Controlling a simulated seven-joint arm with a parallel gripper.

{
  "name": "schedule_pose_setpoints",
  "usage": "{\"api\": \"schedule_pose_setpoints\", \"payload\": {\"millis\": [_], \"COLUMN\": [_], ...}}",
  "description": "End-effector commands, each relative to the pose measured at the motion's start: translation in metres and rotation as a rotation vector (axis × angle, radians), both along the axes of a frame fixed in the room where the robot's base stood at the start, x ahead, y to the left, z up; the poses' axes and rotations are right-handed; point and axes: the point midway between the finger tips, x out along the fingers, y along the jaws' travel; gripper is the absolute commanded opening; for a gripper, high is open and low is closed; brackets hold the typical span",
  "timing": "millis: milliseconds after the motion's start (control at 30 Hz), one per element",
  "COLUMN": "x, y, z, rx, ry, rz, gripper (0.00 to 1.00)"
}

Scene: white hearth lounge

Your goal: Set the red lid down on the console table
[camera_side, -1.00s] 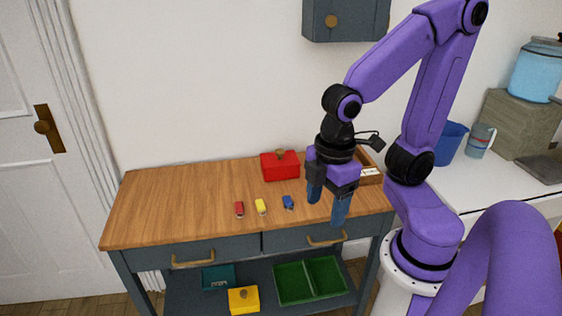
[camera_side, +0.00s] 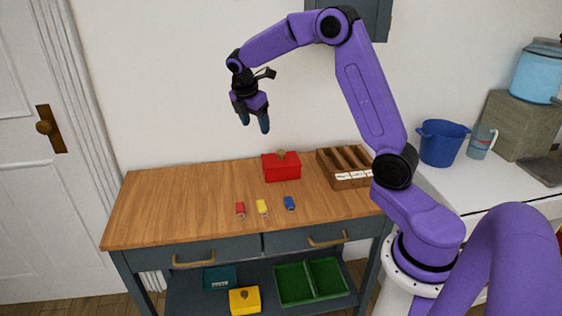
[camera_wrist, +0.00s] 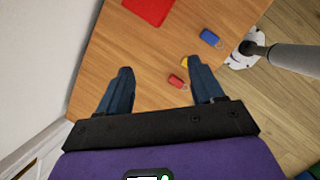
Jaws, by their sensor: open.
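The red lid (camera_side: 281,158), with a brown knob on top, sits on the red box (camera_side: 282,173) towards the back of the wooden console table (camera_side: 165,205). My gripper (camera_side: 255,130) is open and empty, well above the table and up to the left of the lid, touching nothing. In the wrist view, my gripper (camera_wrist: 160,68) has its two fingers spread wide, with bare tabletop (camera_wrist: 135,50) between and beyond them. Part of the red box or lid (camera_wrist: 148,8) shows at the top edge there, cut off, with the knob out of view.
Small red (camera_side: 240,209), yellow (camera_side: 262,206) and blue (camera_side: 289,203) items lie along the table's front. A wooden compartment tray (camera_side: 345,180) stands at the right. The left tabletop is clear. Below are a teal bin (camera_side: 218,277), yellow lidded box (camera_side: 244,300) and green tray (camera_side: 310,282).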

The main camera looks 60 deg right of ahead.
Motion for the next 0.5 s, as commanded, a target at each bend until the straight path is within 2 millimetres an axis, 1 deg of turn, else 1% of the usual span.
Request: {"api": "schedule_pose_setpoints", "payload": {"millis": [33, 100, 200, 300, 367, 500], "x": [0.006, 0.011, 0.015, 0.016, 0.016, 0.015], "y": [-0.021, -0.044, -0.067, -0.08, -0.084, -0.092], "z": [-0.004, -0.006, -0.009, -0.011, -0.014, -0.031], "rx": [-0.016, -0.035, -0.053, -0.062, -0.064, -0.064], "ry": [0.017, 0.038, 0.063, 0.077, 0.081, 0.084], "rz": [0.004, 0.019, 0.033, 0.041, 0.044, 0.043], "gripper": [0.67, 0.67, 0.67, 0.67, 0.67, 0.67]}}
